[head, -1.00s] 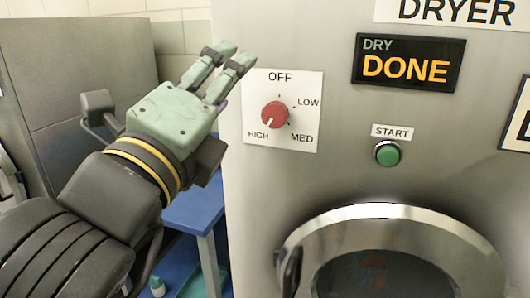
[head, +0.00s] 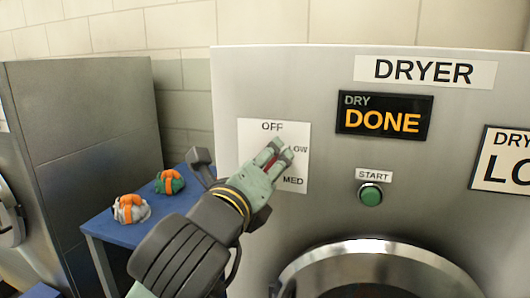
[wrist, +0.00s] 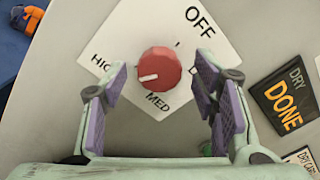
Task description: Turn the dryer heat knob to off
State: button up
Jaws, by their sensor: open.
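The red heat knob (wrist: 160,68) sits on a white dial plate (wrist: 128,33) in the wrist view, its white pointer mark on the side of the HIGH label. OFF is at the upper right of the plate there. My gripper (wrist: 161,84) is open, with one purple-padded finger on each side of the knob and a visible gap to each. In the head view my gripper (head: 279,150) is in front of the plate and hides most of the knob and the HIGH label. Only a sliver of red shows between the fingers.
The lit DRY DONE display (head: 384,115) and green START button (head: 370,194) are to the right of the plate. The round dryer door (head: 370,265) is below. A blue table (head: 112,230) with two rolled bundles stands at the left.

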jog(key=shift+w, duration=0.35)
jog(key=shift+c, duration=0.4)
jog(key=c, duration=1.1)
